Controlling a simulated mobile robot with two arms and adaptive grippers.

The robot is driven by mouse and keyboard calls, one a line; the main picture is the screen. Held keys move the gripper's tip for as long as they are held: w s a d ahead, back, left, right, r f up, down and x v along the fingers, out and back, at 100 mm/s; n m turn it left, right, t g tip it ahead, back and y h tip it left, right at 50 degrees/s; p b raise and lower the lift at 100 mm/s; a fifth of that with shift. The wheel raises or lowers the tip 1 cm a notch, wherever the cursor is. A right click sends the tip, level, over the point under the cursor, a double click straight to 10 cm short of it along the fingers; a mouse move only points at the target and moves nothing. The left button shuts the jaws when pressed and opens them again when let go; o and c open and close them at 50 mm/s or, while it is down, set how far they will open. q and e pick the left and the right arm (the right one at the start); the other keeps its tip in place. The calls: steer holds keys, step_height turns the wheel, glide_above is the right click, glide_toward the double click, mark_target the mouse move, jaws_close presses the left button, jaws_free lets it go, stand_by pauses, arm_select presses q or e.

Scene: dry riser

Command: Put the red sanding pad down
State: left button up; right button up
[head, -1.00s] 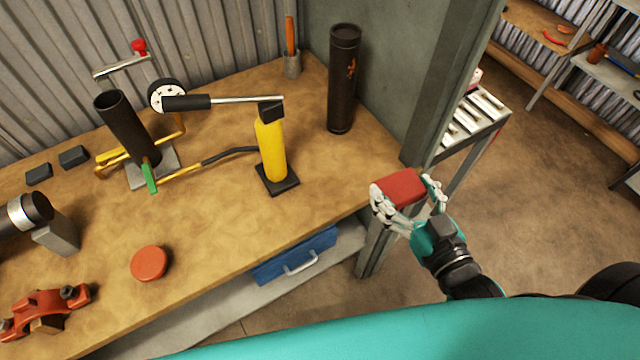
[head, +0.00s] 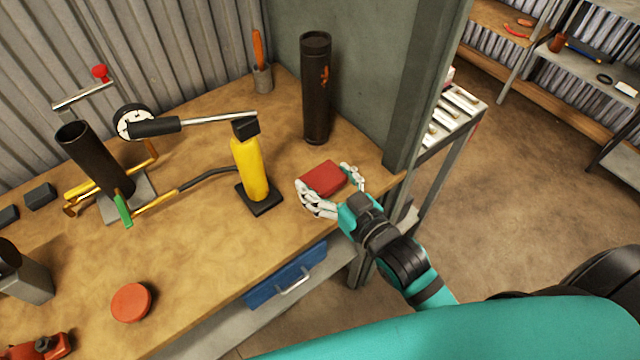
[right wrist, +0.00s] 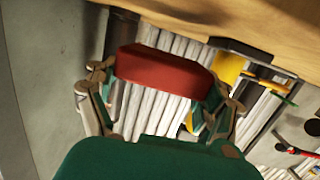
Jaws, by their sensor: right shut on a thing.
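The red sanding pad (head: 323,178) is a red block between the fingers of my right gripper (head: 331,189) in the head view. The gripper is shut on it, over the right end of the wooden workbench (head: 210,250). In the right wrist view the pad (right wrist: 163,72) spans the gap between both fingers of the gripper (right wrist: 160,88). I cannot tell whether the pad touches the bench top. My left gripper is not in view.
A yellow pump cylinder (head: 250,168) on a black base stands left of the pad. A dark tube (head: 316,90) stands behind it. A round red disc (head: 131,302) lies front left. Bare bench lies between disc and pad. A grey post (head: 425,90) stands at the right.

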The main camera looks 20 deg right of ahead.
mark_target(320, 190)
steer(key=shift+w+a+f, duration=0.1)
steer(key=shift+w+a, duration=0.4)
steer(key=shift+a, duration=0.05)
step_height(320, 190, down, 3)
steer(key=shift+f, duration=0.25)
steer(key=shift+f, duration=0.15)
steer(key=o, duration=1)
steer(key=shift+c, duration=0.2)
